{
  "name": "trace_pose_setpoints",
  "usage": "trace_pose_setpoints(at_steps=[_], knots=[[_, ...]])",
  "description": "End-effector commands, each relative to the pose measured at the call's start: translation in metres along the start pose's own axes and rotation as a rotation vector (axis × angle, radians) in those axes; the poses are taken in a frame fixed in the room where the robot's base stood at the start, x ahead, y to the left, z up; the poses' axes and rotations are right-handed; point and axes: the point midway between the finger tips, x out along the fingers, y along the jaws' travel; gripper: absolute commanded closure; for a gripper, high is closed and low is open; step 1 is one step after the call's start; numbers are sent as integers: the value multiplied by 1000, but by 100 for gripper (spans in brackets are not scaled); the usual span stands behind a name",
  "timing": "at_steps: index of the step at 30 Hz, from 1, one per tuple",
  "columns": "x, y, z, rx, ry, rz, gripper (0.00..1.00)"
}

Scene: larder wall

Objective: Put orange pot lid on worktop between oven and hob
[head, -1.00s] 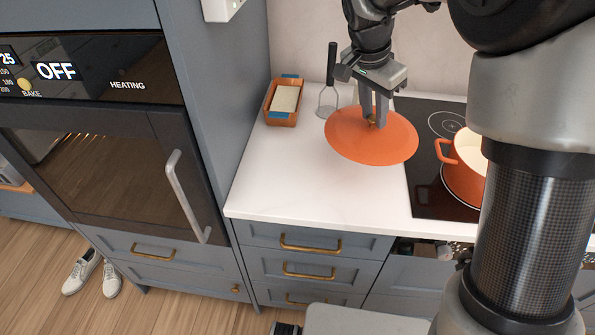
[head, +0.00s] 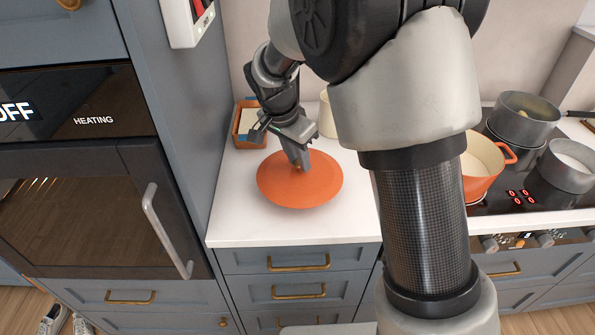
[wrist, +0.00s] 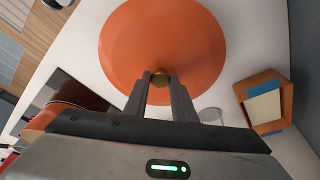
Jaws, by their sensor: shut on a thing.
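The orange pot lid (head: 300,188) is a round disc with a small brass knob (wrist: 160,78). My gripper (head: 298,166) is shut on this knob, with one finger on each side of it in the wrist view. The lid is over the white worktop (head: 238,228) between the oven (head: 90,200) and the hob (head: 530,200). It looks about level; I cannot tell whether it touches the worktop. The orange pot (head: 482,165) stands open on the hob, partly hidden by my arm.
A terracotta dish (head: 240,132) with a blue-edged pale thing in it stands at the back left. A cream container (head: 327,115) is behind the lid. Steel pots (head: 525,118) stand on the hob. The worktop's front strip is clear.

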Motion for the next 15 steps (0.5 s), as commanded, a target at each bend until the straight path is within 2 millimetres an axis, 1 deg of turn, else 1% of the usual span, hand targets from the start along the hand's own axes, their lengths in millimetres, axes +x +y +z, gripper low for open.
trace_pose_setpoints(at_steps=[2,9,15], knots=[[5,0,1,0,1,0,100],[34,0,10,0,0,0,100],[35,-1,10,1,1,-3,100]])
